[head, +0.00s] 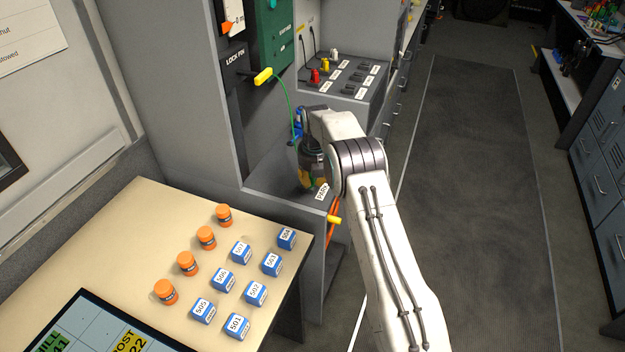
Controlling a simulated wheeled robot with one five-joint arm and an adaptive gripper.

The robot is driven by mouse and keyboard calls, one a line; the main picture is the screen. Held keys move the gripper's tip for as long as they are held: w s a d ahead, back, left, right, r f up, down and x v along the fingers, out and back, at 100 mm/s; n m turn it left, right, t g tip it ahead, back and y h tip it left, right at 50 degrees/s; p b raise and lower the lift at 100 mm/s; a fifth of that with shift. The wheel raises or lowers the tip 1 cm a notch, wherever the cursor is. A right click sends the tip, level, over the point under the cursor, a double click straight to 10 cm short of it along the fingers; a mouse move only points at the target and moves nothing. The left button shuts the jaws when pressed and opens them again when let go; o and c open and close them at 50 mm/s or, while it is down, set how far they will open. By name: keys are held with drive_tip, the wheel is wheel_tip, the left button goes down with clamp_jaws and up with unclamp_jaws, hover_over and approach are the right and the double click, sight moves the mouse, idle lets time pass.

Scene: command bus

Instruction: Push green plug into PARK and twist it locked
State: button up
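My gripper (306,182) points down into the grey recess at the middle of the head view, just left of my white arm. Its dark body and the arm cover most of what is below it, and I cannot tell whether its fingers are open or shut. A green cable (284,98) hangs from near the yellow lock-pin handle (263,76) and runs down beside my gripper. The green plug itself cannot be made out; the cable's lower end is at the gripper. A small white label (322,191), seemingly PARK, sits on the ledge just right of the fingertips. The socket is hidden.
A grey cabinet wall (205,130) stands close left of my gripper. A panel of black switches with red, yellow and white plugs (326,70) is behind. A beige table (130,230) with orange jars (187,263) and blue boxes (256,293) is front left. The aisle floor (475,180) is clear.

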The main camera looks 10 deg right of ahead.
drive_tip(key=o, duration=0.5)
drive_tip(key=shift+f, duration=0.1)
